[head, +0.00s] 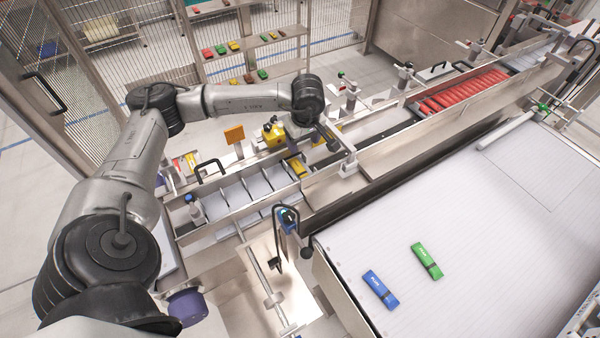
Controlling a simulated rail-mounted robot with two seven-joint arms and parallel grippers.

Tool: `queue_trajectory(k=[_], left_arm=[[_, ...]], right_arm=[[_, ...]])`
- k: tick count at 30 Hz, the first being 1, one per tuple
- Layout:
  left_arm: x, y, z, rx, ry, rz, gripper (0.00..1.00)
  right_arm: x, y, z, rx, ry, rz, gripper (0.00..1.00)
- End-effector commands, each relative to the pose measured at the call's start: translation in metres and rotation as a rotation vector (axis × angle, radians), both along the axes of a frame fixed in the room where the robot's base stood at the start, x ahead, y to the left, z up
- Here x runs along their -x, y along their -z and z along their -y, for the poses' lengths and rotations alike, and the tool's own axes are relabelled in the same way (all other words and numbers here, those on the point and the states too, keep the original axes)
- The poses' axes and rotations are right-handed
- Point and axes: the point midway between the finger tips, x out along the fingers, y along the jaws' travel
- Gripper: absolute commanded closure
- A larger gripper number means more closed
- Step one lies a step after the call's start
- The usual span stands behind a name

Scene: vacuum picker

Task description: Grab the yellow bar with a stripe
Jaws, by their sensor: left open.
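A small yellow bar (297,167) lies at the right end of the slotted metal channel, in the middle of the head view. It seems to have a darker band, but it is too small to be sure. My left arm reaches in from the left, and its gripper (327,136) hangs to the upper right of this bar, apart from it. The left gripper is open, with nothing visible in it; its fingertips are small and hard to make out. My right gripper is not in view.
A white conveyor (450,220) at the right carries a blue bar (380,289) and a green bar (426,260). Red bars (462,92) fill a lane further back. A yellow device (273,133) stands behind the channel. Metal rails and posts edge the line.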

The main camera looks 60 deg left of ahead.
Motion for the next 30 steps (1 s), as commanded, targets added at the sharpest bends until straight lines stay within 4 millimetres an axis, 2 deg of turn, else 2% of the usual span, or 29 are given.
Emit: queue_trajectory(k=[9, 15, 22, 30], left_arm=[[0.002, 0.053, -0.007, -0.006, -0.002, -0.007, 0.36], [0.001, 0.072, -0.009, -0.005, -0.001, -0.005, 0.36], [0.002, 0.083, -0.009, -0.004, -0.001, -0.006, 0.36], [0.003, 0.118, -0.008, -0.003, -0.002, -0.006, 0.36]], right_arm=[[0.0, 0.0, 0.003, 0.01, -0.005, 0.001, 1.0], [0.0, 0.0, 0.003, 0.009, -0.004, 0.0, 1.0], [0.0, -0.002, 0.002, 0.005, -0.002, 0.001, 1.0], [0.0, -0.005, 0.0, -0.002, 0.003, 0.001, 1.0]])
